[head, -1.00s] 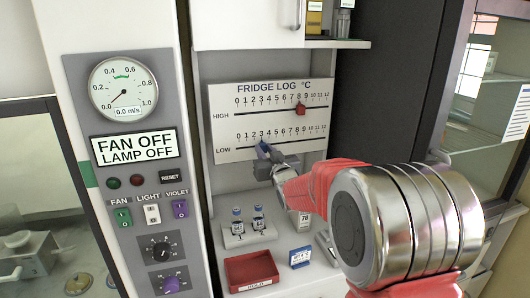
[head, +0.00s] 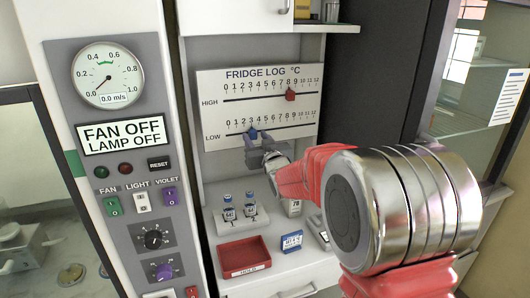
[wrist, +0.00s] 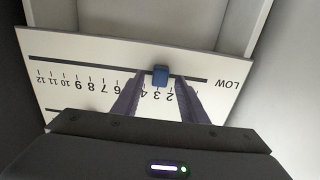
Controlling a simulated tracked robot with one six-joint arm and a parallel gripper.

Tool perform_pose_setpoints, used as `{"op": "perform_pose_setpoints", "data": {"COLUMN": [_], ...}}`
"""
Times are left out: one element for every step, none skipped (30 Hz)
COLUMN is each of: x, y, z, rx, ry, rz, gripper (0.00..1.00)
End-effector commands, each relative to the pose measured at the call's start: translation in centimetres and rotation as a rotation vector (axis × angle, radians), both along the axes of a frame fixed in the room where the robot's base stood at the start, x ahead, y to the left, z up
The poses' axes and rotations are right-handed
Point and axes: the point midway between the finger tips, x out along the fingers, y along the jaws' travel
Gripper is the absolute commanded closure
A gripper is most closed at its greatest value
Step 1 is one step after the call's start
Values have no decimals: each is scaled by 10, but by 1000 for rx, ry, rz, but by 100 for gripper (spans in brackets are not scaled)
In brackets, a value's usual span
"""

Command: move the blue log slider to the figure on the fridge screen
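The fridge log board (head: 210,87) has a HIGH scale above a LOW scale, each numbered 0 to 12. The blue log slider (head: 252,134) sits on the LOW line near 3; it also shows in the wrist view (wrist: 160,75), where the numbers are upside down. The red slider (head: 291,95) is on the HIGH line near 8. My gripper (head: 258,148) is just below the blue slider in the head view. In the wrist view my gripper (wrist: 162,78) is open, with one finger on each side of the slider and gaps between. I cannot make out a fridge screen figure.
A red tray (head: 245,272), two small vials (head: 239,206) on a white holder and a blue-and-white card (head: 292,241) are on the shelf below the board. The control panel (head: 110,185) stands at left. A glass-fronted cabinet (head: 478,95) is at right.

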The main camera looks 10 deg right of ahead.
Motion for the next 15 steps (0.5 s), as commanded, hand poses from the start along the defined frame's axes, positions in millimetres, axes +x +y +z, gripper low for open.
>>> {"op": "perform_pose_setpoints", "data": {"x": [-6,-10,-15,-19,-23,-29,-33,-37,-43,-48,-52,-57,-62,-66,-72], "y": [-1,-2,-3,-3,-4,-4,-5,-6,-7,-7,-8,-9,-9,-10,-11], "z": [0,0,0,0,0,0,0,0,0,0,0,0,0,0,0], "rx": [0,0,0,0,0,0,0,0,0,0,0,0,0,0,0], "ry": [1,1,1,1,1,0,0,1,0,1,1,1,0,0,0], "rz": [-1,-1,-1,-1,0,0,0,0,0,0,0,0,0,0,1], "gripper": [61,61,61,61,61,61,61,61,61,61,61,61,61,61,61]}}
